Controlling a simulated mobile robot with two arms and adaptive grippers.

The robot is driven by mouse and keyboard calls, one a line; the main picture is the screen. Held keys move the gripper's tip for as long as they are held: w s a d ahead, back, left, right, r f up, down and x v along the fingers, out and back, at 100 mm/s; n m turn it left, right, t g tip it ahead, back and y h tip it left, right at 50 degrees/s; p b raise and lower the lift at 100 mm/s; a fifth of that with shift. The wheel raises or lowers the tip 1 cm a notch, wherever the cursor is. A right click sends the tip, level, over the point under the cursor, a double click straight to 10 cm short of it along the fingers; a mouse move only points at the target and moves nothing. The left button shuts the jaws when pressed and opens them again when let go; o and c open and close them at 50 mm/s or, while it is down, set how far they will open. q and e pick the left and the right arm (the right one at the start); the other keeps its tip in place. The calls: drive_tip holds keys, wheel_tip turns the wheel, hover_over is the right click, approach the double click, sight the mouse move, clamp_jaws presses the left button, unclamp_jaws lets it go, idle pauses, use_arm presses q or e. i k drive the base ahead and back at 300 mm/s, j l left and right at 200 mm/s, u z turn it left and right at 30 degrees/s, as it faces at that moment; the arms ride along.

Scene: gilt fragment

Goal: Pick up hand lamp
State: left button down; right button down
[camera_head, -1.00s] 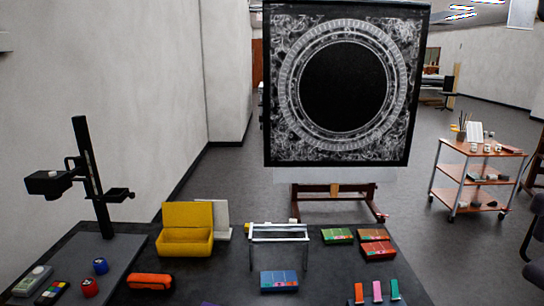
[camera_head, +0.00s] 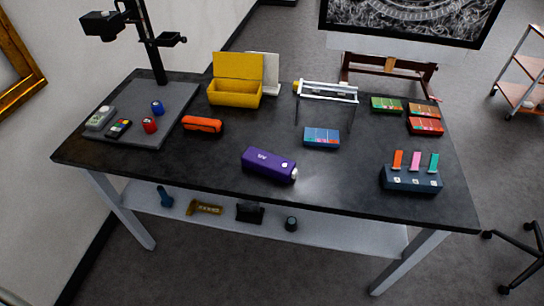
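A purple box-shaped thing marked "UV" (camera_head: 269,165), with a round white part at its right end, lies near the front middle of the dark table (camera_head: 215,165). It looks like the hand lamp, though I cannot be sure. An orange rounded thing (camera_head: 203,125) lies behind it to the left. Neither of my grippers is in view.
A yellow open box (camera_head: 235,92), a white-framed stand (camera_head: 327,92), a blue box (camera_head: 321,138) and a rack with coloured strips (camera_head: 411,178) stand on the table. A copy stand (camera_head: 150,45) rises at the left. The lower shelf (camera_head: 330,233) holds several small things.

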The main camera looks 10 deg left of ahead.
sight(277, 168)
drive_tip(key=i+l, duration=0.1)
drive_tip(key=l, duration=0.55)
drive_tip(key=i+l+u, duration=0.1)
drive_tip(key=l, duration=1.25)
drive_tip(key=i+u, duration=0.05)
drive_tip(key=i, duration=0.05)
